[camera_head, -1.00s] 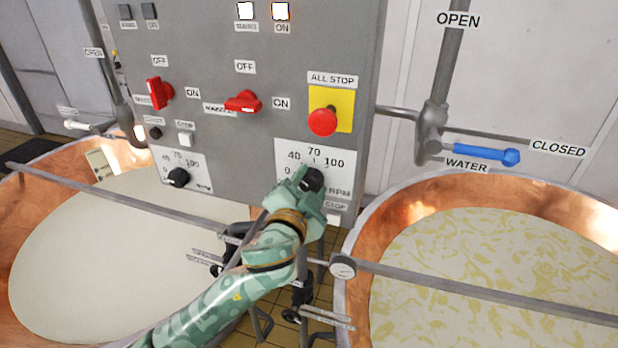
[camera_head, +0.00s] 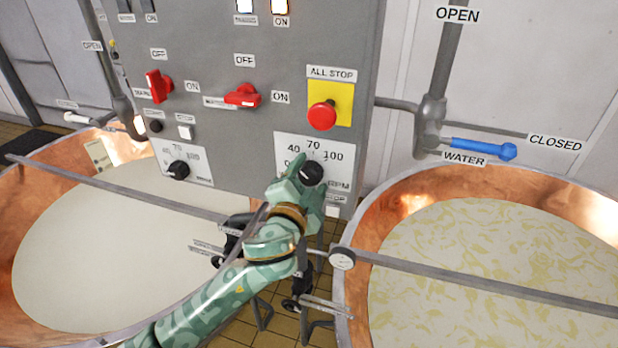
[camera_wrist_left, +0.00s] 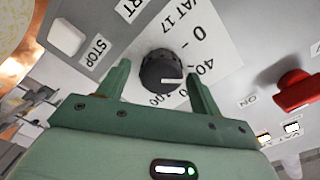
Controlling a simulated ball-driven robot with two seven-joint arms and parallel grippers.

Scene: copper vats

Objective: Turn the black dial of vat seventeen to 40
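The black dial (camera_head: 311,172) of vat 17 sits on a white scale plate on the grey panel, below the red stop button. In the left wrist view the black dial (camera_wrist_left: 161,71) has a white pointer line on its face, on the side of the 40 and 70 marks; its exact reading is hard to tell. The plate there reads VAT 17 (camera_wrist_left: 180,13). My left gripper (camera_head: 300,176) is at the dial from below. In the left wrist view my left gripper (camera_wrist_left: 160,82) is open, one finger each side of the dial, with visible gaps. My right gripper is out of view.
The red all-stop button (camera_head: 322,115) is just above the dial, and a STOP button (camera_wrist_left: 67,38) lies beside its plate. Another black dial (camera_head: 178,170) and red switches (camera_head: 242,96) are to the left. Copper vats (camera_head: 362,215) stand on both sides below, with bars across them.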

